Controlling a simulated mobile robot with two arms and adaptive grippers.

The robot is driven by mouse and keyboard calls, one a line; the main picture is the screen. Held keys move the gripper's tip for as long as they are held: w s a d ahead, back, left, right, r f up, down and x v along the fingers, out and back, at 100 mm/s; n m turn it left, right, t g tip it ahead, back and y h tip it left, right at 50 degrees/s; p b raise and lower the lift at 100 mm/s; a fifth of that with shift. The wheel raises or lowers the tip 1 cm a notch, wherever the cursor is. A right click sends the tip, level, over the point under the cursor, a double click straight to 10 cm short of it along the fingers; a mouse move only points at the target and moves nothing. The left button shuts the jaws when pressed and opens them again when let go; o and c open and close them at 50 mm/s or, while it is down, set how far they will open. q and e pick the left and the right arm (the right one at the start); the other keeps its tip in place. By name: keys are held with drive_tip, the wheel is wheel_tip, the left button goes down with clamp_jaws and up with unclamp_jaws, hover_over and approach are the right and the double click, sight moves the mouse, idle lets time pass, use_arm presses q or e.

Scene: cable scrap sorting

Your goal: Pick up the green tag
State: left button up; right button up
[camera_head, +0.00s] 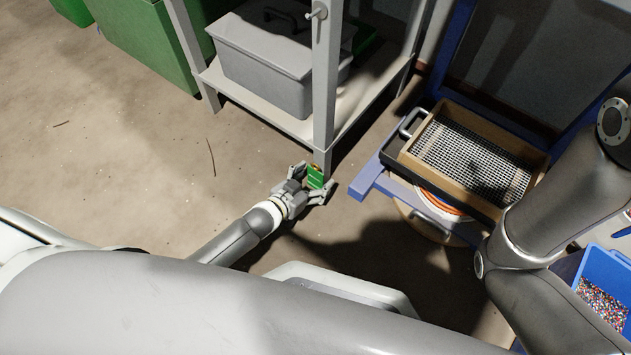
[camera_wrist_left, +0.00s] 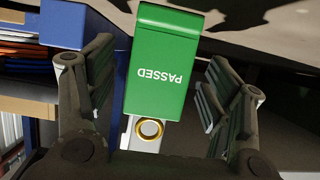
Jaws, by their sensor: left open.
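The green tag (camera_head: 316,177) is by the lower end of the grey rack's front post. In the left wrist view the tag (camera_wrist_left: 161,62) shows the word PASSED upside down, with a brass-ringed eyelet on a pale end. My left gripper (camera_head: 313,180) is open, with one finger on each side of the tag. In the left wrist view gaps show between the tag and both fingers of the gripper (camera_wrist_left: 158,90). How the tag is attached cannot be told. My right gripper is out of view; only part of the right arm shows.
The grey rack (camera_head: 325,80) stands just behind the tag and carries a grey lidded box (camera_head: 262,65). At right, a blue frame (camera_head: 367,180) holds a wood-framed sieve (camera_head: 470,155). A blue bin of granules (camera_head: 603,300) is lower right. Floor at left is mostly clear.

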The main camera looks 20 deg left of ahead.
use_arm(q)
drive_tip(key=c, duration=0.9)
drive_tip(key=shift+c, duration=0.2)
drive_tip(key=shift+r, duration=0.15)
